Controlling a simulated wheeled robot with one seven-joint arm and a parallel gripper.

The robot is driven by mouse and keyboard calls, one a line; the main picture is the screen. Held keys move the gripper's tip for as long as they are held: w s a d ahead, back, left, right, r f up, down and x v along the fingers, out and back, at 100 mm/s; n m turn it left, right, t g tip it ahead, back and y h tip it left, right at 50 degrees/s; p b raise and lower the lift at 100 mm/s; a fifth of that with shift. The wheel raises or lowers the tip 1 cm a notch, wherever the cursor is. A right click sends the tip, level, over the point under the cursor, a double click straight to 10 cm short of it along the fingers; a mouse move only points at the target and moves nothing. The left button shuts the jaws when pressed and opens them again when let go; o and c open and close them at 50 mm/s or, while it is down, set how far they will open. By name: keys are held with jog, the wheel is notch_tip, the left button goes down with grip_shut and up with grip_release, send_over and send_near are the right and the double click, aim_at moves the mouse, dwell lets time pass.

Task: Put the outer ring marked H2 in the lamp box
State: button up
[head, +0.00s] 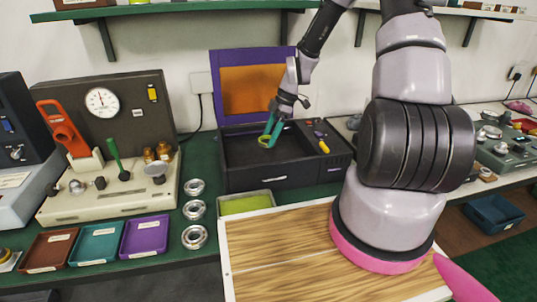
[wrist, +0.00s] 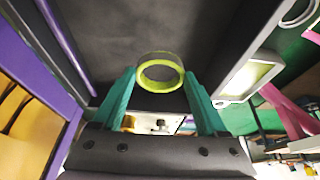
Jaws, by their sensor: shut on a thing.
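My gripper (head: 270,136) has teal fingers and is shut on a yellow-green ring (head: 263,143). In the wrist view the ring (wrist: 160,87) sits between the two fingertips, its opening facing the camera. No H2 mark can be read on it. The lamp box appears to be the black open box (head: 245,182) with a raised purple-framed lid (head: 217,85) and orange panel. My gripper holds the ring over the left part of its opening. Whether the ring touches the floor of the box cannot be told.
A small tray with a green bottom (head: 246,211) stands in front of the box. Several metal bearings (head: 194,237) stand left of it. Brown, teal and purple trays (head: 144,236) and a gauge tester (head: 110,200) lie further left. A wooden board (head: 290,270) is at the front.

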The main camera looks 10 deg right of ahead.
aim_at(266, 160)
jog(key=shift+f, duration=3.45)
jog(key=shift+f, duration=0.15)
jog(key=o, duration=1.3)
jog(key=shift+o, duration=0.2)
jog(key=s+d+r+m+t+h, duration=0.1)
jog(key=s+d+r+m, duration=0.15)
jog(key=r, duration=0.95)
jog(key=s+d+r+m+t+h, duration=0.1)
jog(key=d+r+m, duration=0.25)
jog(key=r, duration=0.85)
jog(key=s+a+r+m+t, duration=0.1)
jog(key=s+r+m+t, duration=0.4)
jog(key=s+r+m, duration=1.1)
jog(key=a+v, duration=0.1)
jog(key=v, duration=0.3)
jog(key=shift+s+r, duration=0.3)
